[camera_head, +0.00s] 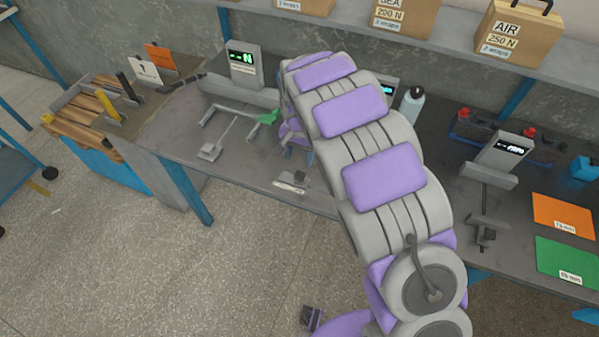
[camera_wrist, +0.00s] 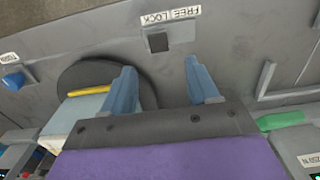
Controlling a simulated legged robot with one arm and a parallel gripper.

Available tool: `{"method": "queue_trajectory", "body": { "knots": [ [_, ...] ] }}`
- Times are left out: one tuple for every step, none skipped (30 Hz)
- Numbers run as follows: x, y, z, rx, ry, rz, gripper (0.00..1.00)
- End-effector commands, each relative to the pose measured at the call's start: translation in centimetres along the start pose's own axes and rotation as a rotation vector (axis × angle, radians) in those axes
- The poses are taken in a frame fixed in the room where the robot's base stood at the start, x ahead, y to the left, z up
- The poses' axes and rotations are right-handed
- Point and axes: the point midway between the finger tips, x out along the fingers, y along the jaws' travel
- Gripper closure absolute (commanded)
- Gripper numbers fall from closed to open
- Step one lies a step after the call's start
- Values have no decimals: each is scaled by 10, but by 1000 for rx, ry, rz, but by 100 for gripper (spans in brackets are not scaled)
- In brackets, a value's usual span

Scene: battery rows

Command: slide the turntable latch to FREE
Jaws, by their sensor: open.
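The turntable latch (camera_wrist: 158,41) is a small dark square block on a grey surface at the top centre of the wrist view. A white label (camera_wrist: 170,15) beside it carries the words FREE and LOCK, upside down in the picture. The latch sits nearer the LOCK word. My gripper (camera_wrist: 162,78) is open and empty, its two blue fingers spread apart with the latch beyond and between their tips. No contact shows. A dark round disc (camera_wrist: 75,77), likely the turntable, is left of the fingers. My arm mostly hides the gripper in the head view.
A blue button (camera_wrist: 13,80) is at the wrist view's left, a green part (camera_wrist: 280,120) at its right. A shelf of boxes (camera_head: 518,35) is above.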

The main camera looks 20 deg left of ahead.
Motion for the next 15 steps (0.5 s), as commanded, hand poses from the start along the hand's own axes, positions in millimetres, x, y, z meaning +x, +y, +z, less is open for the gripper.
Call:
{"method": "queue_trajectory", "body": {
  "knots": [
    [13,0,1,0,-3,2,40],
    [19,1,1,0,-3,2,40],
    [27,1,1,0,-5,3,40],
    [33,2,2,0,-6,3,40],
    [39,3,2,0,-6,3,40],
    [46,3,1,0,-5,1,40],
    [51,4,1,-1,-4,0,40],
    [56,4,1,-1,-4,-1,40],
    [61,4,1,-1,-3,-2,40],
    [65,4,1,-1,-3,-2,40],
    [69,4,1,-1,-3,-2,40],
    [73,4,1,-1,-3,-2,40],
    [76,4,1,-1,-3,-2,40],
    [78,4,0,-1,-2,-2,40],
    [81,3,0,-1,-2,-2,40]
  ]
}}
